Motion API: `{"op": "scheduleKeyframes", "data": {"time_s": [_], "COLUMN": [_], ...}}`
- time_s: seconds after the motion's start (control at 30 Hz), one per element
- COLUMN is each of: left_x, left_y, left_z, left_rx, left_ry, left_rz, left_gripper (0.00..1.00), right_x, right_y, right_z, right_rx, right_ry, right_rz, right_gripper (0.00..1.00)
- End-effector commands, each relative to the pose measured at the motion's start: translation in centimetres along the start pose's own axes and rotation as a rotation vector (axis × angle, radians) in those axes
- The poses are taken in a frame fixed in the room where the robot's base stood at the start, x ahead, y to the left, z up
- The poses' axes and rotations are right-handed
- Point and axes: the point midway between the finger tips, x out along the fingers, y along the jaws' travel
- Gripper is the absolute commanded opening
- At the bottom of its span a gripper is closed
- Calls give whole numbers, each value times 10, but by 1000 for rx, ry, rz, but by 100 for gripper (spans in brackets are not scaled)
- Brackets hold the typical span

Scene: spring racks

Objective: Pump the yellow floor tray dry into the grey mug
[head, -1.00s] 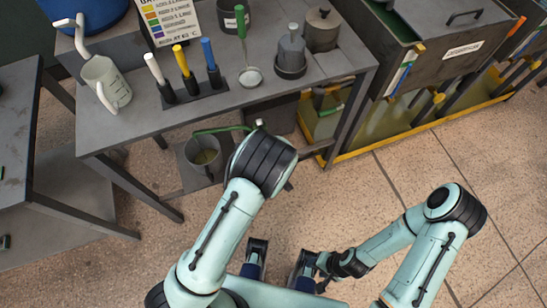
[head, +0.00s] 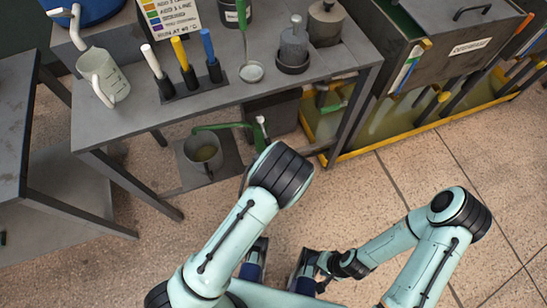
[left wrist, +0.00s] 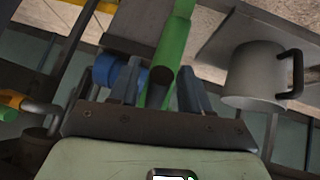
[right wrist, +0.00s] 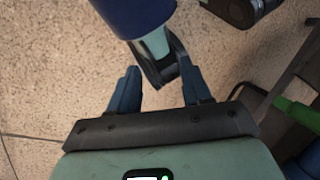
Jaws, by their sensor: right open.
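The grey mug (head: 206,173) stands on a dark plate under the bench, some liquid inside; it also shows in the left wrist view (left wrist: 252,78). A green pump spout (head: 226,127) reaches over from a dark box. The yellow floor tray (head: 400,137) shows its rim below the tanks at right; its liquid level is unclear. My left gripper (left wrist: 160,72) has a green bar (left wrist: 172,40) between its fingers; contact is unclear. In the head view my wrist hides this gripper. My right gripper (right wrist: 154,70) is open and empty above the floor, near my own body.
The bench (head: 120,120) carries a measuring jug (head: 103,75), coloured handles in a rack and grey pots. Its legs and lower crossbar stand near my left arm. Another table (head: 15,130) is at far left. The tiled floor (head: 430,165) at right is clear.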

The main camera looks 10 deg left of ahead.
Motion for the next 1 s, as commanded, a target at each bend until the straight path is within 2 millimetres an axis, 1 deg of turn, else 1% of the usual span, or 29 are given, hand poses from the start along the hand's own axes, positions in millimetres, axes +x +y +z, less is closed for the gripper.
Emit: {"op": "scheduleKeyframes", "data": {"time_s": [0.27, 0.37, 0.47, 0.8, 0.9, 1.0], "left_x": [-1, -6, -19, -95, -112, -124], "left_y": [0, 1, 2, 2, 1, 1], "left_z": [-1, -2, -2, -3, -2, -2], "left_rx": [-2, -3, -3, -1, -2, -1], "left_ry": [2, 2, 1, 1, 1, 2], "left_rz": [1, 2, 3, 4, 3, 2], "left_gripper": [48, 48, 48, 48, 48, 48], "right_x": [0, -1, -4, -16, -19, -21], "right_y": [0, 0, -1, -2, -3, -3], "right_z": [0, 0, 2, 9, 11, 13], "right_rx": [0, 0, 1, 3, 3, 4], "right_ry": [0, -1, -4, -26, -33, -37], "right_rz": [0, 0, 1, 6, 7, 8], "right_gripper": [48, 48, 48, 48, 48, 48]}}
